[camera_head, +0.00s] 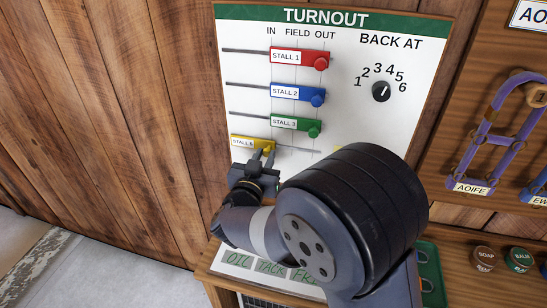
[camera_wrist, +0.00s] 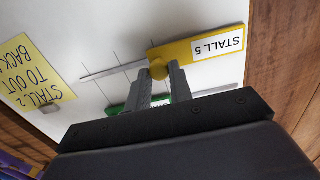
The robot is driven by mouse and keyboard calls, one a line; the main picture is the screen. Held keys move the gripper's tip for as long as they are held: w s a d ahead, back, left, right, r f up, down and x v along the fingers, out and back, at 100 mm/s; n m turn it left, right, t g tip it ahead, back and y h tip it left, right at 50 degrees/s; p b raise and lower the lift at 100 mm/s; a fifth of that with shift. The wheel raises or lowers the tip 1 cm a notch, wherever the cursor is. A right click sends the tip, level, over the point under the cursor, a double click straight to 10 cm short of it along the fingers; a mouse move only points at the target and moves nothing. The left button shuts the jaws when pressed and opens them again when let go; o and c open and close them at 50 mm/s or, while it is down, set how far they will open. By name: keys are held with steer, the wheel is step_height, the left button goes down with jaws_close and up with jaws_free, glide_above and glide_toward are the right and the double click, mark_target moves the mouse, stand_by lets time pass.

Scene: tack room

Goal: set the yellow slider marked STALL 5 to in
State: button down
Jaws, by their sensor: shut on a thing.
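The yellow slider marked STALL 5 (camera_head: 243,142) is the lowest slider on the white TURNOUT board (camera_head: 245,110). It sits left of the sliders above it, and its knob appears under the IN column. In the wrist view the yellow slider (camera_wrist: 198,47) shows upside down, with its round knob (camera_wrist: 158,70) at one end. My gripper (camera_head: 263,157) is at that knob, with its fingers (camera_wrist: 161,78) shut on it from both sides. My arm covers the board's lower right part.
Above are the red STALL 1 (camera_head: 286,57), blue STALL 2 (camera_head: 286,92) and green STALL 3 (camera_head: 285,123) sliders, their knobs towards OUT. A BACK AT dial (camera_head: 381,91) is at right. A yellow note (camera_wrist: 30,72) shows in the wrist view. A wooden shelf lies below.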

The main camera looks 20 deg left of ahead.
steer(key=shift+a+r, duration=0.1)
steer(key=shift+a, duration=0.05)
steer(key=c, duration=1.3)
jaws_free()
steer(key=s, duration=0.7)
steer(key=s+b, duration=0.1)
steer(key=s, duration=0.3)
steer(key=shift+d, duration=0.25)
steer(key=shift+w, duration=0.1)
steer(key=w, duration=0.7)
steer(key=w+p, duration=0.1)
steer(key=w, duration=0.2)
steer(key=shift+w+a, duration=0.25)
steer(key=shift+w, duration=0.1)
steer(key=shift+d, duration=0.35)
steer(key=shift+d, duration=0.1)
